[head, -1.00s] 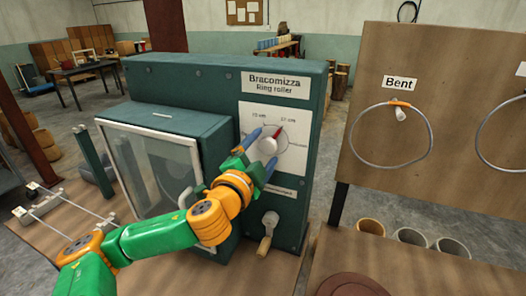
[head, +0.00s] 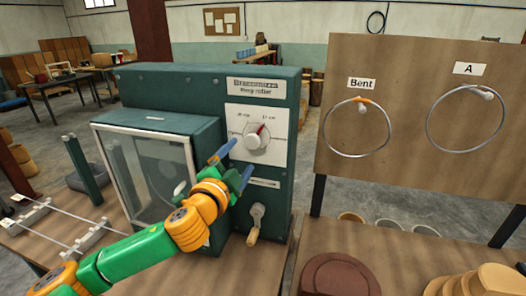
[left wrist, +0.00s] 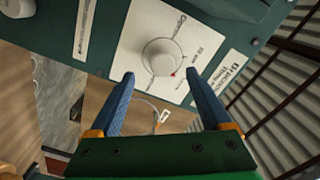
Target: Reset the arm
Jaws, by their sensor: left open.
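My left arm reaches in from the left in the head view. Its gripper (head: 233,165) is open and empty, just in front of the green ring roller (head: 200,80) and a little below its dial (head: 257,136). The white dial has a red pointer and sits on a white scale plate. In the left wrist view, the two blue fingers (left wrist: 162,100) are spread apart, with the dial (left wrist: 161,57) beyond them and no finger touching it. My right gripper is in neither view.
A crank with a wooden handle (head: 254,225) hangs below the dial. A board (head: 410,120) at the right carries two metal rings, labelled Bent and A. A brown disc (head: 340,275) and wooden pieces (head: 480,282) lie on the front right table.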

